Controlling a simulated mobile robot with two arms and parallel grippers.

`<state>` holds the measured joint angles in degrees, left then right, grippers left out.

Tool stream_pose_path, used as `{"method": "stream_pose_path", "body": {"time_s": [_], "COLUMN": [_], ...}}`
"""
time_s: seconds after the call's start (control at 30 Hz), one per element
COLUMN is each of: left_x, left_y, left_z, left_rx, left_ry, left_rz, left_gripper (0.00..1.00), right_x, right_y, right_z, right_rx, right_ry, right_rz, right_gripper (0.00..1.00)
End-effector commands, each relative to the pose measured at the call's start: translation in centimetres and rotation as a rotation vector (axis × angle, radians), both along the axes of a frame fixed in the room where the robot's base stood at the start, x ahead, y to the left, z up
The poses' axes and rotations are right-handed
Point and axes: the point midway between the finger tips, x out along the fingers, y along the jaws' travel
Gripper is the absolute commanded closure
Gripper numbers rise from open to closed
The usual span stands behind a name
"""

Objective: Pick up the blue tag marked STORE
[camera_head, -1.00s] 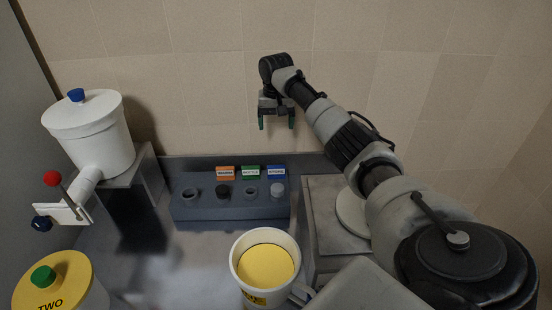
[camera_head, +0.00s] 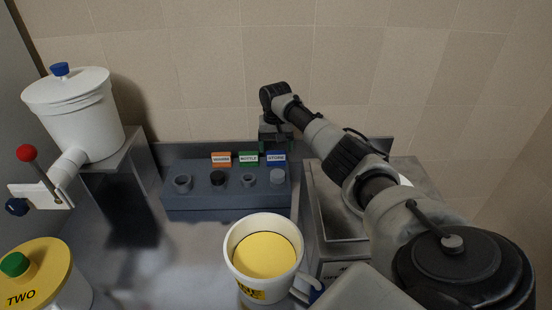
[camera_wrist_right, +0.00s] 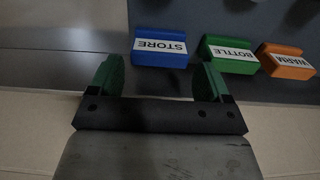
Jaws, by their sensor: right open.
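The blue tag marked STORE (camera_head: 276,158) stands at the right end of a row of tags along the back of a dark grey block. It also shows in the right wrist view (camera_wrist_right: 160,47), with its white label facing the camera. My right gripper (camera_head: 275,143) is behind and just above the tag, partly hidden in the head view. In the right wrist view my right gripper (camera_wrist_right: 160,78) has its two green fingers apart, with the blue tag ahead of the gap between them and nothing held. My left gripper is not in view.
A green BOTTLE tag (camera_head: 248,158) and an orange tag (camera_head: 221,159) sit left of the blue one. The block (camera_head: 225,199) has several round knobs or sockets. A white mug (camera_head: 263,258) with yellow contents stands in front. A tiled wall rises close behind.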

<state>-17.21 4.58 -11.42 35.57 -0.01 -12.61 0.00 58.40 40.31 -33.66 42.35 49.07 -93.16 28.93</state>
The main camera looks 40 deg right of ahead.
Motion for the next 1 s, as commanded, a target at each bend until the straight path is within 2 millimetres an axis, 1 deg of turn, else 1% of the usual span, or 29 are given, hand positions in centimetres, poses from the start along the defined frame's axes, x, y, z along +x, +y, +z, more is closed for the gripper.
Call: {"method": "stream_pose_path", "body": {"time_s": [0.13,0.2,0.3,0.57,0.67,0.8,1.0], "left_x": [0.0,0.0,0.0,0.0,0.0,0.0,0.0], "left_y": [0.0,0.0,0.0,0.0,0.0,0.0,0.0], "left_z": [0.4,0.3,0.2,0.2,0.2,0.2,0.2], "left_rx": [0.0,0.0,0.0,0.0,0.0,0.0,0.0], "left_ry": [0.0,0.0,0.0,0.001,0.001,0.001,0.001], "left_rz": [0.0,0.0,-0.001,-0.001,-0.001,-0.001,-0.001], "left_gripper": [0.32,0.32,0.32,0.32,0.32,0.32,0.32], "right_x": [-0.1,0.0,-0.1,0.0,0.0,0.0,0.0], "right_y": [-0.1,0.0,0.0,-0.1,-0.1,-0.1,-0.1], "right_z": [-2.3,-3.4,-4.3,-4.5,-4.5,-4.5,-4.5], "right_rx": [0.0,0.001,0.001,0.001,0.001,0.0,0.0], "right_ry": [0.004,0.003,0.003,0.001,0.001,0.001,0.001], "right_rz": [-0.001,-0.001,-0.001,0.0,0.0,0.0,-0.001], "right_gripper": [0.21,0.21,0.21,0.21,0.35,0.56,0.57]}}
